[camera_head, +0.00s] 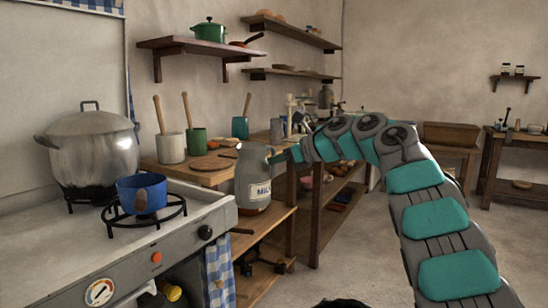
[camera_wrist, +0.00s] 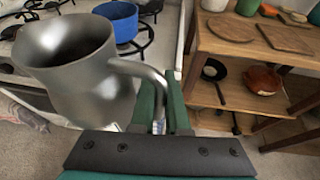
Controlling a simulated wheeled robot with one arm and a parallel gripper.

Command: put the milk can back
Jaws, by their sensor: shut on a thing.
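The milk can (camera_head: 253,180) is a grey metal jug with a white label, upright in the air in front of the wooden counter, just right of the stove. My gripper (camera_head: 284,157) reaches in from the right and is shut on its handle. In the wrist view the can (camera_wrist: 80,75) hangs left of the green fingers (camera_wrist: 160,112), which close around the handle (camera_wrist: 150,78). The can's open mouth shows at its upper left. In the head view the fingertips are partly hidden by the can and my wrist.
The stove (camera_head: 190,207) at left bears a large pot (camera_head: 95,150) and a blue pot (camera_head: 143,193). The wooden counter (camera_head: 205,177) behind holds utensil crocks and boards. Its lower shelf holds a pan (camera_wrist: 213,72) and a brown pot (camera_wrist: 262,80). Floor is free at right.

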